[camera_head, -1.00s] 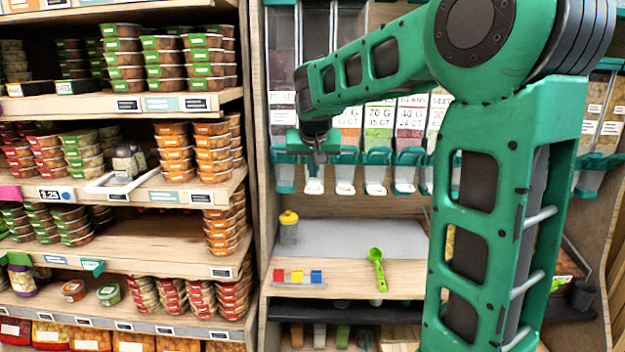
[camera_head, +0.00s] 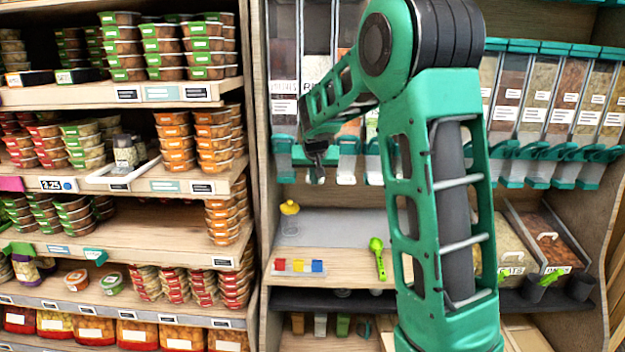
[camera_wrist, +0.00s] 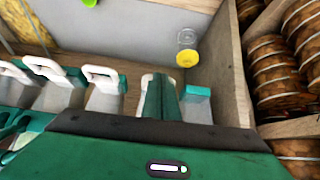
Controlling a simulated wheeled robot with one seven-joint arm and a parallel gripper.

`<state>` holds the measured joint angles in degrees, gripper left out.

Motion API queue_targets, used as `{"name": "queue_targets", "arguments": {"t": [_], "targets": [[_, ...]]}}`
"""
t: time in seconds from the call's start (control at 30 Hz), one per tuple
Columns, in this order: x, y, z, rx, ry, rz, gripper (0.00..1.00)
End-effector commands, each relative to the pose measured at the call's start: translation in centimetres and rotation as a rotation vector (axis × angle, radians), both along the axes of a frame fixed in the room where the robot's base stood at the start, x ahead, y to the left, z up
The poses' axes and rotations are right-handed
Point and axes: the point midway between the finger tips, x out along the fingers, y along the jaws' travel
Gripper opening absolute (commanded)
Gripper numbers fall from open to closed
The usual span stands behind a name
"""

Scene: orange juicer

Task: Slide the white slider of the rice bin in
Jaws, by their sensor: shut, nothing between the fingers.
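The rice bin (camera_head: 313,85) is a clear dispenser in the upper row; only the start of its label shows, with my arm covering the rest. My gripper (camera_head: 317,160) is in front of its lower outlet. In the wrist view my gripper (camera_wrist: 162,98) shows as two teal fingers shut together with nothing between them. A white slider (camera_wrist: 147,79) shows partly just behind the fingers, in line with the rice bin's place. The fingers overlap it, and I cannot tell whether they touch it or how far out it sits.
Neighbouring white sliders (camera_wrist: 104,77) stand close on one side. A teal-topped outlet (camera_wrist: 197,91) and the wooden side wall (camera_wrist: 228,70) are on the other.

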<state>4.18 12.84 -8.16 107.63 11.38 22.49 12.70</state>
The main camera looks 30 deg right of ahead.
Motion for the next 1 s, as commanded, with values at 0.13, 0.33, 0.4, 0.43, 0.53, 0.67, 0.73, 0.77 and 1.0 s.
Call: {"name": "queue_targets", "arguments": {"t": [0.13, 0.33, 0.4, 0.43, 0.53, 0.67, 0.73, 0.77, 1.0], "targets": [[0.0, 0.0, 0.0, 0.0, 0.0, 0.0, 0.0], [0.8, -0.5, 0.1, 0.0, -0.001, -0.001, 0.0], [1.7, -1.1, 0.0, -0.001, -0.001, -0.001, 0.0], [2.1, -1.4, 0.0, -0.001, -0.001, -0.001, 0.0], [3.2, -2.2, 0.0, 0.0, 0.001, -0.002, 0.0], [4.0, -2.7, 0.0, -0.001, -0.001, 0.0, 0.0], [4.2, -2.9, -0.1, -0.002, -0.002, -0.001, 0.0], [4.2, -2.9, -0.1, -0.003, -0.002, -0.001, 0.0], [4.5, -3.2, -0.2, -0.006, -0.002, -0.005, 0.0]]}}
